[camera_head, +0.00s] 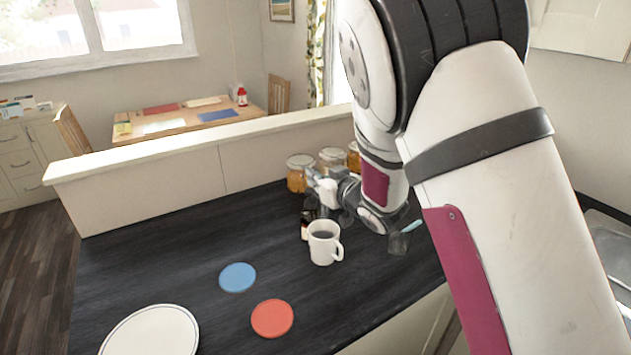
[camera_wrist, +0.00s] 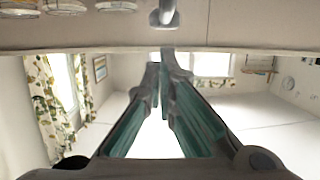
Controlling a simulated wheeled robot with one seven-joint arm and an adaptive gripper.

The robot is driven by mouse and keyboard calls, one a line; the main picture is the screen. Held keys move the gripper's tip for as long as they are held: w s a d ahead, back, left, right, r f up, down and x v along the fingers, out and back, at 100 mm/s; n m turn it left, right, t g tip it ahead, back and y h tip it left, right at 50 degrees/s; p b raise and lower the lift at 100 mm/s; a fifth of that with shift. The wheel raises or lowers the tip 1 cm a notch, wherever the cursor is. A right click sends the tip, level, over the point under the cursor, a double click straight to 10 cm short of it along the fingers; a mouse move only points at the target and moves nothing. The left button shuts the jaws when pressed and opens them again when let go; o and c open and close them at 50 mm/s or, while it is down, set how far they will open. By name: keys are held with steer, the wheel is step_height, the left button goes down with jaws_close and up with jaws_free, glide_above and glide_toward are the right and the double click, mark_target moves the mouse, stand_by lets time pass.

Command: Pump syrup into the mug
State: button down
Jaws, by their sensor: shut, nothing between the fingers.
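A white mug (camera_head: 323,246) stands upright on the dark counter, with dark contents and its handle to the right. A dark bottle with a label (camera_head: 305,226), seemingly the syrup bottle, stands just behind and left of it, partly hidden. My gripper (camera_head: 313,177) is above the bottle, beside a white part that seems to be the pump head. In the wrist view my gripper (camera_wrist: 164,62) has its fingers together with nothing held. A grey spout-like piece (camera_wrist: 166,14) shows just past the fingertips. Whether they touch it I cannot tell.
Several jars with orange contents (camera_head: 299,174) stand behind my gripper near the low wall (camera_head: 190,165). A small clear glass (camera_head: 399,243) is right of the mug. A blue coaster (camera_head: 237,277), a red coaster (camera_head: 272,318) and a white plate (camera_head: 150,332) lie in front.

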mark_target(315, 198)
steer(key=shift+f, duration=0.5)
steer(key=shift+f, duration=0.1)
steer(key=shift+w+d+f+b, duration=0.1)
steer(key=shift+f+b, duration=0.35)
steer(key=shift+f, duration=0.65)
stand_by(0.3)
